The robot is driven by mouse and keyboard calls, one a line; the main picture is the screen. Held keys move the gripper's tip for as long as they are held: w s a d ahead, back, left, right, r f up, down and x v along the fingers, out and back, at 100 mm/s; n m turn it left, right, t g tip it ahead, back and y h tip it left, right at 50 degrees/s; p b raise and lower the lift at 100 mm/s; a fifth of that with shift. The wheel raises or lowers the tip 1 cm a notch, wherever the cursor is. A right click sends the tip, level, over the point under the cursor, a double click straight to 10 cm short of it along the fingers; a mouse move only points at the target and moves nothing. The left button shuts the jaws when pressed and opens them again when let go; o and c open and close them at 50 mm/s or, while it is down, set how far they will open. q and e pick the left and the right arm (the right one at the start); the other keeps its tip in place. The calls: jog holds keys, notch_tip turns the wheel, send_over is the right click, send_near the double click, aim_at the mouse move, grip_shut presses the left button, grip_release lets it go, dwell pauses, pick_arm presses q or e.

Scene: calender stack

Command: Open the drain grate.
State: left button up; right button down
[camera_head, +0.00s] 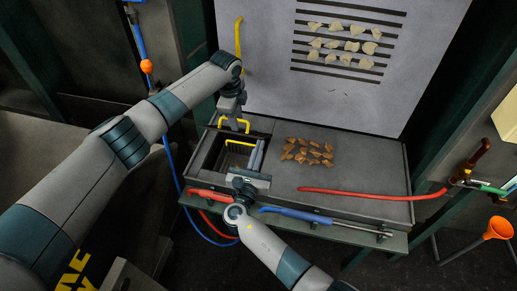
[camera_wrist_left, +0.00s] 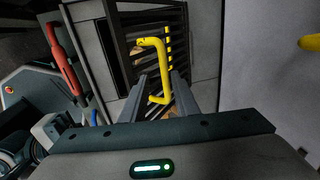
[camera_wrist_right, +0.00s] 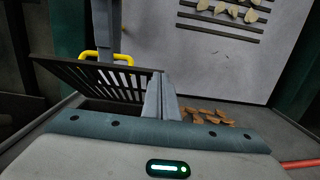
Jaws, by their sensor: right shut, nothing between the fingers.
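The drain grate (camera_wrist_right: 100,80) is a dark slatted panel, tilted up over the square opening (camera_head: 208,152) at the left of the grey counter. It also shows in the left wrist view (camera_wrist_left: 178,45). Its yellow handle (camera_head: 236,123) lies between the spread fingers of my left gripper (camera_wrist_left: 160,76), which comes from above. I cannot tell whether they touch it. My right gripper (camera_head: 257,153) is shut and empty at the opening's right side. Its fingertips (camera_wrist_right: 162,78) are against or very close to the grate's right edge. The grate's face is hard to see in the head view.
Brown chunks (camera_head: 308,151) lie on the counter right of the opening. A red bar (camera_head: 370,194) and a blue tool (camera_head: 300,215) lie near the front. A slotted upright panel (camera_head: 405,55) holds pale pieces. A second yellow bar (camera_head: 240,143) shows at the opening.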

pick_arm(q)
notch_tip(320, 180, up, 11)
jog(key=s, duration=0.2)
jog(key=shift+a, duration=0.3)
jog(key=shift+s, duration=0.1)
